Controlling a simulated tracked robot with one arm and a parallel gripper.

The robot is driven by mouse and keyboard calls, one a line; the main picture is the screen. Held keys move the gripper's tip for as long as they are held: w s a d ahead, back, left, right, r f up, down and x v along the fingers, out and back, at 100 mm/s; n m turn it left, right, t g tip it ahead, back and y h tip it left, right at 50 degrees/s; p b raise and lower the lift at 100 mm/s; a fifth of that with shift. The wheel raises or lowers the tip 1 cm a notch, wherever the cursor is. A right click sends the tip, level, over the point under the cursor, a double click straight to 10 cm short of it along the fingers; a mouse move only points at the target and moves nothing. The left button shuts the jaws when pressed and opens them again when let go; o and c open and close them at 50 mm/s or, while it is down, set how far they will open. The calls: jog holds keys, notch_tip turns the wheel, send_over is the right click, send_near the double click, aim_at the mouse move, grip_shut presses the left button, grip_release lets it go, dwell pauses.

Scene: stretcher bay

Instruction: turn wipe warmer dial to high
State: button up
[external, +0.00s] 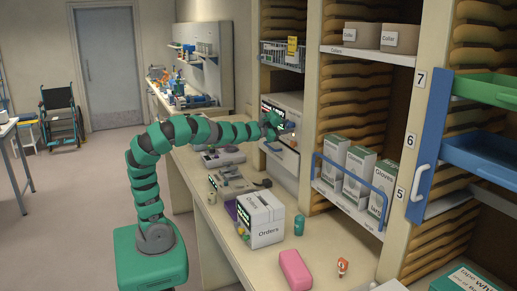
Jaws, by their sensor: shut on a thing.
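The wipe warmer appears to be the pale boxy unit (290,103) in the shelf bay behind the counter. It has a dark panel with small green and red marks on its front. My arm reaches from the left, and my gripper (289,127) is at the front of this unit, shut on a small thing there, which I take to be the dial. The gripper covers the dial, so its setting cannot be read. A small orange spot shows just below the gripper.
A white box marked Orders (261,222), a teal cylinder (299,225), a pink block (294,270) and a small orange-and-white item (342,267) stand on the counter. A wire basket (282,55) sits above the unit. Glove boxes (357,175) stand behind a blue rail at right.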

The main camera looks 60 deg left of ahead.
jog(key=shift+f+m, duration=0.1)
jog(key=shift+m, duration=0.9)
jog(key=o, duration=1)
jog(key=shift+s, duration=0.1)
jog(key=s, duration=1.3)
jog(key=shift+s+b, duration=0.3)
jog(key=shift+s, duration=0.05)
